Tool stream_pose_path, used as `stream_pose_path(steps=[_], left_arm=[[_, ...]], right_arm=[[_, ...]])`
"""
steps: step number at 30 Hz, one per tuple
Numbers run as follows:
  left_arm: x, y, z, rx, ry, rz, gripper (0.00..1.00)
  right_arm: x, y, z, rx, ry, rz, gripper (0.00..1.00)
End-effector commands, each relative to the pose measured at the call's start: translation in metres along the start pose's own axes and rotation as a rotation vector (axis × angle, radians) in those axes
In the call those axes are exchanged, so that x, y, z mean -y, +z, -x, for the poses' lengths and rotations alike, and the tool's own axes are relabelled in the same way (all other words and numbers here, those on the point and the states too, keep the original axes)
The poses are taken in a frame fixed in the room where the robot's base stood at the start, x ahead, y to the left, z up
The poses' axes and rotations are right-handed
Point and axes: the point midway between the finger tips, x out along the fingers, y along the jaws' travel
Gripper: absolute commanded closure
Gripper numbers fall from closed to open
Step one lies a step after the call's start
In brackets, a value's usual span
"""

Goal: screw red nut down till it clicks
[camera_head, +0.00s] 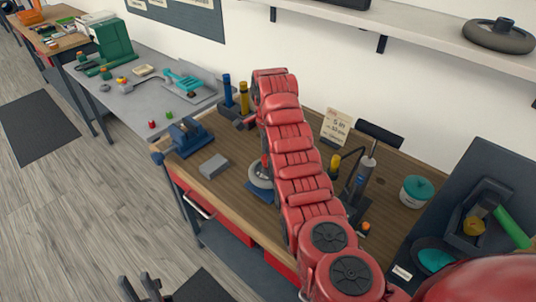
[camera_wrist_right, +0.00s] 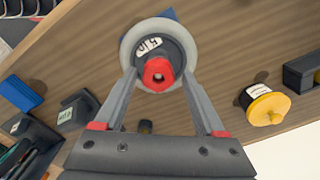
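The red nut (camera_wrist_right: 158,74) sits at the middle of the dark hub of a grey wheel (camera_wrist_right: 127,45) in the right wrist view. The hub carries a white label. In the head view the wheel (camera_head: 258,180) lies on a blue base (camera_head: 258,192), partly behind my red right arm, which hides the nut. My left gripper (camera_head: 142,288) is open and empty at the bottom left, off the bench.
The wooden bench (camera_head: 228,195) bears a grey block (camera_head: 213,166), a blue vise (camera_head: 187,136), a screwdriver-like tool (camera_head: 362,178) in a stand and a teal-lidded jar (camera_head: 416,190). A yellow-capped part (camera_wrist_right: 268,106) stands right of the wheel.

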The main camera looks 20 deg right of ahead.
Motion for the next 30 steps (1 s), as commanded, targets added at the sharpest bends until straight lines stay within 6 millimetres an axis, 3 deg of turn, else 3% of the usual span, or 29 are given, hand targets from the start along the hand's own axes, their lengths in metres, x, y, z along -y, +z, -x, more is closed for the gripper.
stream_pose_path(steps=[10,14,30], left_arm=[[0.0,0.0,0.0,0.0,0.0,0.0,0.68],[0.0,0.0,0.0,0.0,0.0,0.0,0.68],[-0.001,0.002,0.012,0.0,0.0,0.0,0.68]], right_arm=[[-0.001,-0.001,-0.001,-0.001,0.004,0.0,0.15],[0.0,0.0,0.007,-0.002,0.002,0.003,0.15],[-0.001,-0.002,0.093,0.0,0.005,0.0,0.15]])
